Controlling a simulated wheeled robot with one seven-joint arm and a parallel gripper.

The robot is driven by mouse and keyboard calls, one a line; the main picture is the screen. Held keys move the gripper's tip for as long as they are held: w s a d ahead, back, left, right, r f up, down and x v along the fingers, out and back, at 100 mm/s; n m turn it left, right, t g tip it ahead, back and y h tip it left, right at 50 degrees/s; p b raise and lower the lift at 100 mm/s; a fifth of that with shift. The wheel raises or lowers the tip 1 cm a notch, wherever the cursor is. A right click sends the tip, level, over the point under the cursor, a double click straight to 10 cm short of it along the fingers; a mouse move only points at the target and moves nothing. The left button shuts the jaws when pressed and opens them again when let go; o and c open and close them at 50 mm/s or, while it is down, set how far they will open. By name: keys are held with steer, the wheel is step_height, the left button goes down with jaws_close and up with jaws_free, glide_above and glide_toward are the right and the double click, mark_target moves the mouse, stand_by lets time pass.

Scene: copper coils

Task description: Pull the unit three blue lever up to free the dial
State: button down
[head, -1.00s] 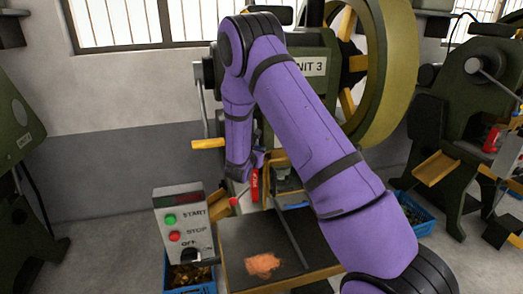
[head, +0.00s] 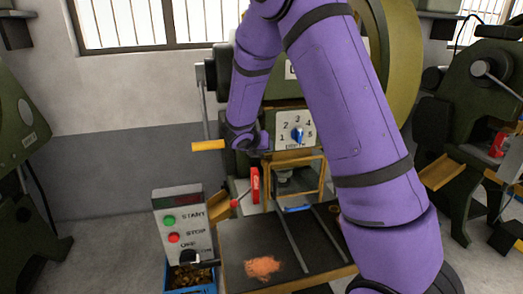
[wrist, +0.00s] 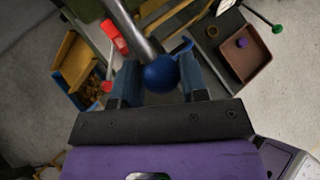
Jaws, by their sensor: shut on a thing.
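In the wrist view, a blue ball knob (wrist: 160,74) tops a thick metal lever rod (wrist: 130,27). My gripper (wrist: 158,80) has its two fingers around this knob and is shut on it. In the head view, the lever and my fingers are hidden by my purple arm. The white dial plate (head: 294,131), with numbers and a blue pointer knob (head: 297,136), shows on the front of the green unit 3 press (head: 222,68). My wrist is just left of the dial plate.
A yellow-handled crank (head: 208,145) hangs left of the dial. Below are a red lever (head: 255,184), a control box (head: 180,222) with START and STOP buttons, and a dark work table (head: 237,240) with copper scraps. Another press (head: 462,110) stands at the right.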

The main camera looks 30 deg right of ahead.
steer(key=shift+s+a+r, duration=0.1)
steer(key=shift+s+r, duration=0.1)
steer(key=shift+r, duration=0.35)
steer(key=shift+s+r, duration=0.15)
steer(key=shift+r, duration=0.5)
steer(key=c, duration=0.7)
jaws_free()
steer(key=v, duration=1)
steer(key=shift+s+a+r, duration=0.1)
steer(key=shift+s+a, duration=0.05)
steer(key=shift+a, duration=0.1)
